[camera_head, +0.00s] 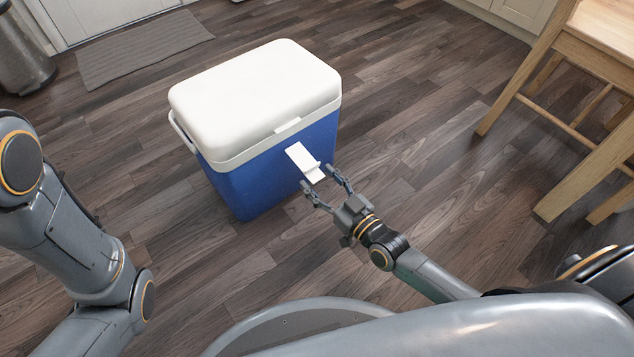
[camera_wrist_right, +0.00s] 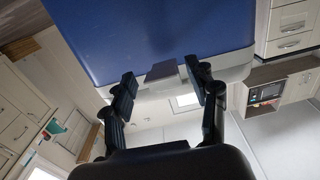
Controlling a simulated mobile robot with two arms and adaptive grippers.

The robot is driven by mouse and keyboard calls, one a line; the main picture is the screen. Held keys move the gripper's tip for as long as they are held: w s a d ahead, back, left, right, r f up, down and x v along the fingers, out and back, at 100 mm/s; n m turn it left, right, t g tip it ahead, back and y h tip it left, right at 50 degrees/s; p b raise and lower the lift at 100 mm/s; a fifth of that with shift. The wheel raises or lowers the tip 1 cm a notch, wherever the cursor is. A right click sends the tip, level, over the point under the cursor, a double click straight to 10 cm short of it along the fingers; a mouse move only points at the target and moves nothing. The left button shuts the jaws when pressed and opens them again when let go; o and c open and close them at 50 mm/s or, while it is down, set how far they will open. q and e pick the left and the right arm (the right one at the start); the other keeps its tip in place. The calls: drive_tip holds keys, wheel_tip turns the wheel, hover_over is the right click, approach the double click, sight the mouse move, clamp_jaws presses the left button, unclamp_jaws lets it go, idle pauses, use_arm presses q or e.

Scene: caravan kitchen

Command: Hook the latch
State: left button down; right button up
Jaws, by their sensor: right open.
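A blue cooler box (camera_head: 250,183) with a white lid (camera_head: 255,85) stands on the floor, and the lid looks closed. The latch (camera_head: 302,160) is a white flap on its front, sticking out and sloping down toward my right gripper. A small white lip (camera_head: 288,125) on the lid's front edge lies above it. My right gripper (camera_head: 319,179) is open, with its fingertips on either side of the latch's outer end; contact cannot be told. In the right wrist view the latch (camera_wrist_right: 163,70) appears as a dark flap between the open fingers (camera_wrist_right: 165,92). My left gripper is out of view.
The floor around the cooler is clear.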

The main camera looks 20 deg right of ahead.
drive_tip(key=shift+w+a, duration=0.25)
drive_tip(key=shift+w, duration=0.4)
clamp_jaws()
drive_tip(key=shift+r, duration=0.1)
